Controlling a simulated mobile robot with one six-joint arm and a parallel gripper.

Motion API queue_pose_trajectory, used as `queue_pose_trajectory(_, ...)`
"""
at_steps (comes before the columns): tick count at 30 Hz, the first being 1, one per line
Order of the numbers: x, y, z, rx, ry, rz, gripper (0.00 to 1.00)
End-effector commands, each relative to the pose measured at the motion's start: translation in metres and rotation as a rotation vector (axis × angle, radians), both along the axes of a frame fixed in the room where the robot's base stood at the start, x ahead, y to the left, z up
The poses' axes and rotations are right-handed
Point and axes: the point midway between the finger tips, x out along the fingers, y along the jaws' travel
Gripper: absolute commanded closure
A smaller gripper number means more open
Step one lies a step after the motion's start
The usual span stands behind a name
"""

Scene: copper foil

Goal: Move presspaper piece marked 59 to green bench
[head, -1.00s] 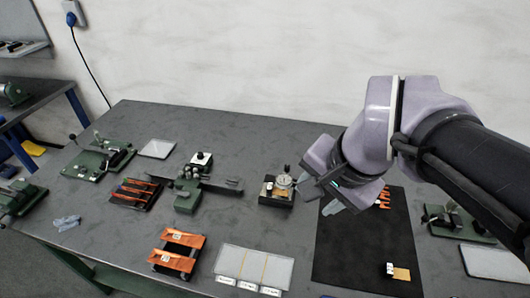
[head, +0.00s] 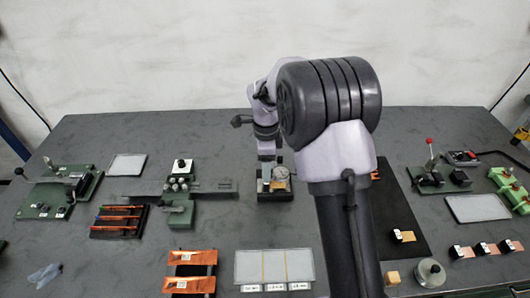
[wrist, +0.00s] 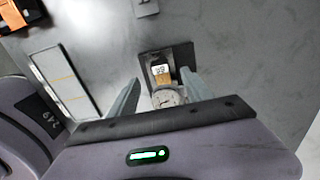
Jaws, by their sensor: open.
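A small tan piece (wrist: 163,82) with a white label lies on the dark stand of the dial gauge (wrist: 165,98). The label seems to read 59, but it is small. My gripper (wrist: 160,77) is open, its two fingers apart on either side of the piece in the wrist view. I cannot tell whether they touch it. In the head view my gripper (head: 268,175) is over the gauge stand (head: 276,195) and partly hides it. No separate green bench can be made out; the grey worktop (head: 130,265) fills most of the head view.
A black mat (head: 400,210) with a labelled tan piece (head: 403,236) lies to the right, partly behind my arm. Several labelled pieces (head: 487,249) lie further right. A white tray (head: 247,265) and orange strips on a rack (head: 190,285) are in front. Green-based fixtures (head: 50,200) stand left.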

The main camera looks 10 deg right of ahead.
Motion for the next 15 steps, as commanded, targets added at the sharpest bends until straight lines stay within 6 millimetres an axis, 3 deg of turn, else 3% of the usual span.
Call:
queue_pose_trajectory(1,-0.001,0.0,-0.017,-0.001,0.002,0.0,0.42)
queue_pose_trajectory(6,0.0,0.0,-0.049,0.0,0.001,0.001,0.42)
queue_pose_trajectory(15,0.0,0.0,-0.063,0.0,-0.001,0.001,0.42)
